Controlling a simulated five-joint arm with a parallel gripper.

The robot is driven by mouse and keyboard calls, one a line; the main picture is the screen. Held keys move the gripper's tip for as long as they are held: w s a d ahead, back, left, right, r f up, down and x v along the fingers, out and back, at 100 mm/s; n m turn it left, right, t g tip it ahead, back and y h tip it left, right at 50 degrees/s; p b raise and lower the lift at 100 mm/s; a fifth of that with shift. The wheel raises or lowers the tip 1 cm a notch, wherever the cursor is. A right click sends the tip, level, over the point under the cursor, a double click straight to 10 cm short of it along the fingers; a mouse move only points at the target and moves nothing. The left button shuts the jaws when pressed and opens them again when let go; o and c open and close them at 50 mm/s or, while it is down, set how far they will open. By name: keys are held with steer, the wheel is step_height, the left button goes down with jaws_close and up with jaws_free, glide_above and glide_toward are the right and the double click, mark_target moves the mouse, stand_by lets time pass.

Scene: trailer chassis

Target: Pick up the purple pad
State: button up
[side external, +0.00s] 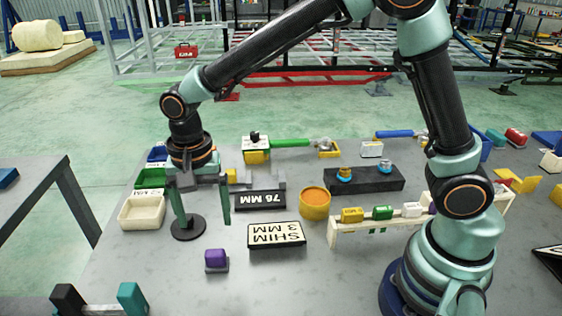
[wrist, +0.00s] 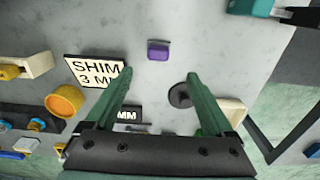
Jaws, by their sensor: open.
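My gripper (side external: 202,222) has two green fingers, spread open and empty. It hangs above the table, behind the pad and apart from it. In the wrist view my gripper (wrist: 160,78) shows both fingers wide apart, with nothing between the tips.
A black round disc base (side external: 188,228) stands under the left finger. A "SHIM 3 MM" plate (side external: 276,235) lies right of the pad, with a "76 MM" block (side external: 260,200) behind it. A cream tray (side external: 142,212) stands left. The table around the pad is clear.

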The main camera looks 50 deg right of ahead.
mark_target(214, 252)
steer(key=f, duration=1.2)
steer(key=shift+d, duration=0.2)
steer(key=shift+r, duration=0.1)
jaws_close()
step_height(214, 252, up, 20)
stand_by(0.3)
steer(key=c, duration=0.8)
jaws_free()
steer(key=c, duration=0.5)
